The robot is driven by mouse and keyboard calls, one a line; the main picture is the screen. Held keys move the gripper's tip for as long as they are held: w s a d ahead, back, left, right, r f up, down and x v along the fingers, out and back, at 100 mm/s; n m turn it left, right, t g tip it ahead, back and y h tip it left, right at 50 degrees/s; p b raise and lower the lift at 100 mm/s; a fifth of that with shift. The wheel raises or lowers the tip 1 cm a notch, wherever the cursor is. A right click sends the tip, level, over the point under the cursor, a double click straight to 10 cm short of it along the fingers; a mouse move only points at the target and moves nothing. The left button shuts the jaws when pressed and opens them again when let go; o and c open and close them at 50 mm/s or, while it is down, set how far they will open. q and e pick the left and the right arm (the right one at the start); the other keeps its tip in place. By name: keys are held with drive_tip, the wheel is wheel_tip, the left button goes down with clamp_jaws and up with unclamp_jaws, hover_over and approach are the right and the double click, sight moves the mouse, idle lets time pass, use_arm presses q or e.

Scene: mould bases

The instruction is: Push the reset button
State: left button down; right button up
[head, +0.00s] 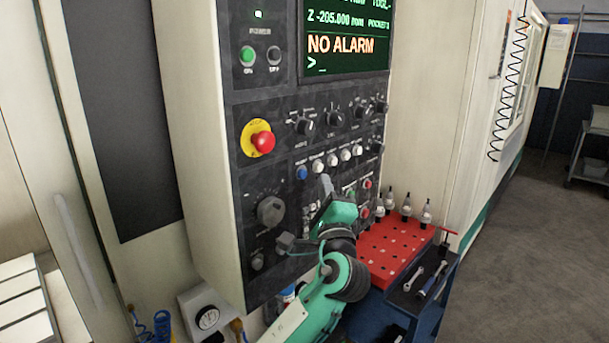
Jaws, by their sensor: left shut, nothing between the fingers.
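The dark control panel (285,150) stands upright in the middle of the view. A row of round push buttons crosses it: a blue button (301,172) at the left end and several white buttons (332,160) to its right. Their labels are too small to read, so I cannot tell which is the reset button. My left gripper (326,183) is shut and empty, its tip just below the row, near the blue button and the leftmost white one. I cannot tell whether it touches the panel. The gripper and arm hide part of the lower panel. My right gripper is not in view.
A red emergency stop button (262,141) on a yellow disc is left of the row, with black knobs (305,126) above. The screen (345,40) reads "NO ALARM". Open floor lies farther right.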

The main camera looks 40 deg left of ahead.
use_arm(q)
drive_tip(key=shift+s+d, duration=0.1)
drive_tip(key=shift+d, duration=1.15)
